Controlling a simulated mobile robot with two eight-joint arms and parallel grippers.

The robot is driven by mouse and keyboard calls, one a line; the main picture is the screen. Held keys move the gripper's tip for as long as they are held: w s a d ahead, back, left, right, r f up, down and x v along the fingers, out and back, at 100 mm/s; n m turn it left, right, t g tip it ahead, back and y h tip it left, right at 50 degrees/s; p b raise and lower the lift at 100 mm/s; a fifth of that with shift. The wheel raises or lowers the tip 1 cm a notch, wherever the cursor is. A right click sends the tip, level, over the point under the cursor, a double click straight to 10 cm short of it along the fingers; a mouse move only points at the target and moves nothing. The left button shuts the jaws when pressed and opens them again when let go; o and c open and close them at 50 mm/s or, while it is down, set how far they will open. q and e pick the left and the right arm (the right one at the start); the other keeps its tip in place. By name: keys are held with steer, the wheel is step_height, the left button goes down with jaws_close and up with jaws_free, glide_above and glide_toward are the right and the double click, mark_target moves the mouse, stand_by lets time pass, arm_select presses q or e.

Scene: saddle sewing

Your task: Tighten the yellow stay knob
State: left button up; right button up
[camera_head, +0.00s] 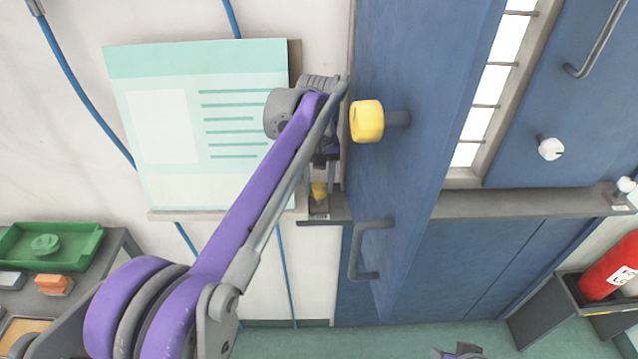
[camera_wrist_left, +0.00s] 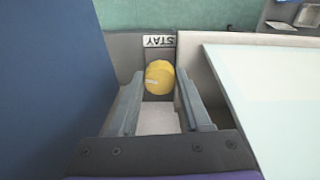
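The yellow stay knob (camera_wrist_left: 159,77) sits below a small plate (camera_wrist_left: 158,41) reading STAY, upside down in the left wrist view. In the head view the knob (camera_head: 319,190) is small and partly hidden by my left gripper (camera_head: 320,176). My left gripper (camera_wrist_left: 160,88) is open, with one finger on each side of the knob. Narrow gaps seem to show between the fingers and the knob; contact is hard to judge. A grey part at the bottom edge of the head view may be my right gripper (camera_head: 460,352); its fingers cannot be made out.
A blue door (camera_head: 420,90) stands right beside my left gripper, with a larger yellow knob (camera_head: 367,121) and a grey handle (camera_head: 371,248). A pale green board (camera_head: 200,120) is on the wall at left. A green tray (camera_head: 75,258) and red extinguisher (camera_head: 610,265) are farther off.

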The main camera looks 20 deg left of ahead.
arm_select(q)
jaws_close()
steer(key=shift+m, duration=0.4)
arm_select(e)
steer(key=shift+r, duration=0.15)
arm_select(q)
steer(key=m, duration=0.3)
steer(key=shift+r+p, duration=0.1)
steer(key=shift+p, duration=0.2)
steer(key=m, duration=0.3)
steer(key=shift+m, duration=0.3)
steer(key=m, duration=0.4)
steer(key=shift+p, duration=0.4)
steer(key=shift+a+m, duration=0.1)
steer(key=shift+m, duration=1.7)
arm_select(e)
steer(key=shift+w+r, duration=0.3)
steer(key=shift+r, duration=0.25)
steer(key=shift+w+r, duration=0.25)
steer(key=shift+r, duration=0.3)
